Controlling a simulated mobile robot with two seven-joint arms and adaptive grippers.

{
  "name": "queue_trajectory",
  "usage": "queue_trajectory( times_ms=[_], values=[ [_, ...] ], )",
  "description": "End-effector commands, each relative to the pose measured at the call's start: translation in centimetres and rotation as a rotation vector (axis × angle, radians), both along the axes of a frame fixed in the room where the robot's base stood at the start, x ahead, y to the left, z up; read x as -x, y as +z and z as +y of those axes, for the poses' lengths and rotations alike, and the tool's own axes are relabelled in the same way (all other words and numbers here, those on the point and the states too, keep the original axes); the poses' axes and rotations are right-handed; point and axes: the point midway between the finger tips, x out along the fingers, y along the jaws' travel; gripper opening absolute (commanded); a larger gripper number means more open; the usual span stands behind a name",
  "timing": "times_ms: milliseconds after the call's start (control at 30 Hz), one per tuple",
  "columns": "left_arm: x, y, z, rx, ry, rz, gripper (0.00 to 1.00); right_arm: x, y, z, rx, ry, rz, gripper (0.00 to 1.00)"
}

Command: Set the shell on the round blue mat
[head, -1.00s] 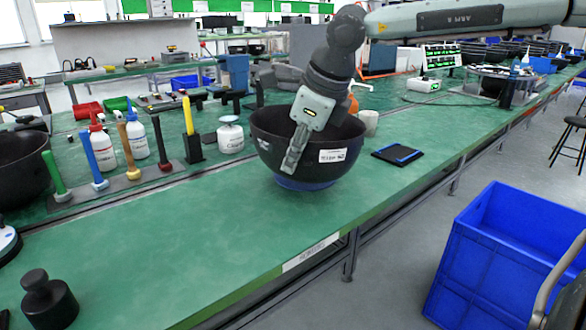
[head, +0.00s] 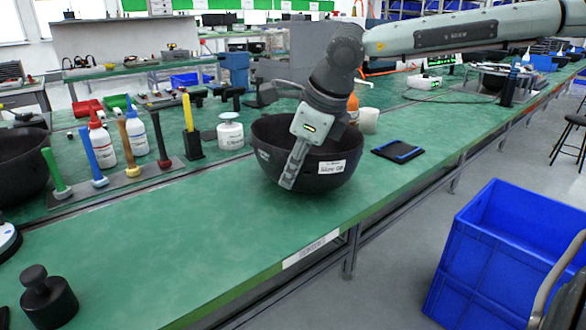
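The shell (head: 345,172) is a large dark bowl with a white label on its front wall. It sits low at the middle of the green bench, close to upright. My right gripper (head: 291,172) comes down over its near side, with one finger against the outside of the wall. The other finger is hidden, apparently inside the wall, and the gripper looks shut on the shell. The round blue mat is hidden, apparently beneath the shell. Whether the shell's base touches it cannot be seen. My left gripper is not in view.
A white canister (head: 230,134) stands left of the shell, a black-and-blue pad (head: 398,151) lies right. A tool rack (head: 118,182), bottles and another dark bowl (head: 22,165) are at left. A black weight (head: 48,299) stands front left. The bench front is clear.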

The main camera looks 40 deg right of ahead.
Motion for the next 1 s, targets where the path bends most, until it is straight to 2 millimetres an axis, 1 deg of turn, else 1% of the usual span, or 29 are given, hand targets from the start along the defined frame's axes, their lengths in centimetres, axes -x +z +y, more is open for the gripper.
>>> queue_trajectory(
  times_ms=[200,367,433,800,900,1000],
  values=[
    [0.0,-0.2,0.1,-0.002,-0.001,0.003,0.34,0.0,0.0,0.0,0.0,0.0,0.0,0.26],
    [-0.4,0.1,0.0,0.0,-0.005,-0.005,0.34,0.0,0.4,0.0,-0.001,0.0,0.001,0.26],
    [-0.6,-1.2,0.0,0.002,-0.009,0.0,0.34,0.1,0.8,0.0,-0.001,0.0,-0.003,0.26],
    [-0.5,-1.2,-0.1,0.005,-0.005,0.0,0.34,3.5,8.1,-0.5,-0.001,-0.001,-0.006,0.26],
    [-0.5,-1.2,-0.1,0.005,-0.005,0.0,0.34,4.2,9.5,-0.6,0.0,0.0,-0.004,0.26],
    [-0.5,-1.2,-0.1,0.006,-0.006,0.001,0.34,4.7,10.5,-0.7,-0.001,-0.001,-0.002,0.26]
  ],
)
